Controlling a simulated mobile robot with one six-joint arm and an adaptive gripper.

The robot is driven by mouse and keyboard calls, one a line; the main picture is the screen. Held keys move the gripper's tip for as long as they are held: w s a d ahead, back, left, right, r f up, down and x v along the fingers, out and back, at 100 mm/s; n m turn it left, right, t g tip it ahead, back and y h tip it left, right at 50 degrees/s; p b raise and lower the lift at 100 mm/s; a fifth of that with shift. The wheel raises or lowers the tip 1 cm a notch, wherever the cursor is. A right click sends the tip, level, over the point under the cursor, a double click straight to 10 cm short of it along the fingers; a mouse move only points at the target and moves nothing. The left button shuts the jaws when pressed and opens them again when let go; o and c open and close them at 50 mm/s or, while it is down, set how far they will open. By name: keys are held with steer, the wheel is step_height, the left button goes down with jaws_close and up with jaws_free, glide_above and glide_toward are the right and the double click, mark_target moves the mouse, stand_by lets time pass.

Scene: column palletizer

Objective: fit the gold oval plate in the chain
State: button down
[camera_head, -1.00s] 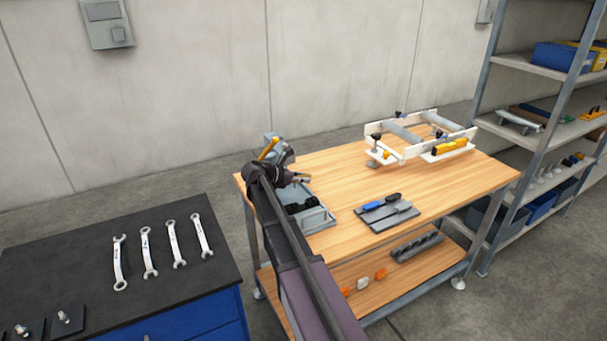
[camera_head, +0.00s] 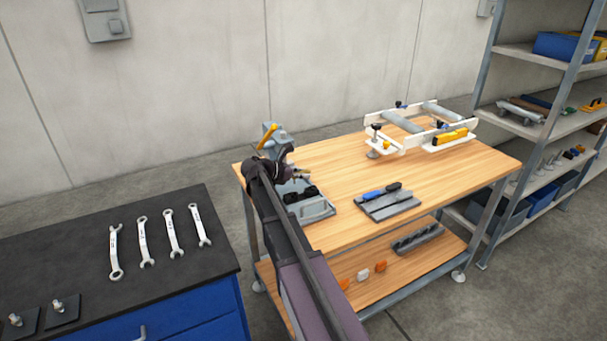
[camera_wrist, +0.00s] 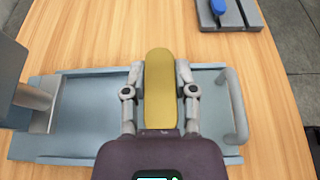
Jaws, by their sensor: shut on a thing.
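The gold oval plate (camera_wrist: 160,85) stands out between the two fingers of my gripper (camera_wrist: 160,92) in the wrist view. My gripper is shut on it, with the plate's long side pointing away from the wrist. In the head view my gripper (camera_head: 301,175) is small, over the left part of the wooden table, above the blue-grey tray (camera_head: 318,212). The tray (camera_wrist: 80,100) also lies behind the plate in the wrist view. My gripper hides the tray's middle.
A grey board with a blue-handled tool (camera_head: 383,192) lies right of the tray. A white roller frame (camera_head: 420,130) stands at the back right. The table's middle is clear.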

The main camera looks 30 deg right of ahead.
steer(key=shift+f+b, duration=1.7)
steer(key=shift+f, duration=0.25)
steer(key=shift+f+b, duration=1.1)
steer(key=shift+f, duration=0.05)
stand_by(1.0)
steer(key=shift+c, duration=1.7)
jaws_free()
steer(key=shift+r, duration=0.2)
